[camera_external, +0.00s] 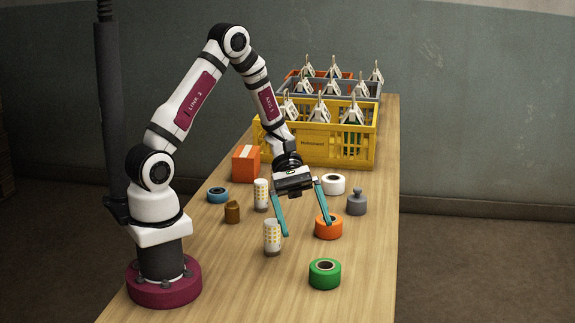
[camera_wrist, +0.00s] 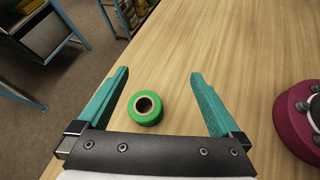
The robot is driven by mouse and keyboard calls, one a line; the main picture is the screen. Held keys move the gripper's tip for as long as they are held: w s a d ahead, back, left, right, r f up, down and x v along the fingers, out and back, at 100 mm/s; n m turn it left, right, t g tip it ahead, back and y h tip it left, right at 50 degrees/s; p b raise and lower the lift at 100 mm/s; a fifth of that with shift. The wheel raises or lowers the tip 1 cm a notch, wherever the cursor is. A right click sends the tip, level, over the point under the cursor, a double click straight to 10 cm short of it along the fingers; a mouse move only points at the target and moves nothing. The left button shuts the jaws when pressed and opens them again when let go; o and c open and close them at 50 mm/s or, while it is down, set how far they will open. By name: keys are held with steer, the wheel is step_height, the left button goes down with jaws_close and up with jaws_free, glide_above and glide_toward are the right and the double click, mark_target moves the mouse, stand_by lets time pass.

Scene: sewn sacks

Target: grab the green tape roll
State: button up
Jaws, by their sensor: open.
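The green tape roll (camera_external: 325,275) lies flat on the wooden table near the right front edge. In the wrist view the green tape roll (camera_wrist: 145,108) shows between the two teal fingers, nearer the left one. My gripper (camera_external: 303,209) is open and empty, with its fingers spread wide. In the external view it hangs farther back along the table than the green roll, beside the orange tape roll (camera_external: 328,227). In the wrist view my gripper (camera_wrist: 158,76) shows no contact with the green roll.
White (camera_external: 334,184) and blue (camera_external: 217,195) tape rolls, a grey weight (camera_external: 357,202), a brown object (camera_external: 232,212), two patterned cylinders (camera_external: 272,238) and an orange box (camera_external: 245,164) stand around. A yellow crate (camera_external: 322,150) with sacks is behind. The table in front of the green roll is clear.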

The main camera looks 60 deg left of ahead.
mark_target(319, 257)
steer(key=w+f+n+t+h, duration=0.1)
steer(key=f+n, duration=0.1)
steer(key=w+d+f+n, duration=0.1)
steer(key=w+f+n, duration=0.1)
steer(key=shift+w+t+h, duration=0.25)
steer(key=shift+t+h, duration=0.15)
step_height(319, 257, down, 7)
steer(key=shift+w+d+f, duration=0.1)
steer(key=shift+d+f, duration=0.05)
steer(key=shift+f, duration=0.05)
steer(key=x, duration=0.2)
steer(key=shift+d, duration=0.35)
steer(key=c, duration=1.1)
steer(key=shift+r, duration=0.1)
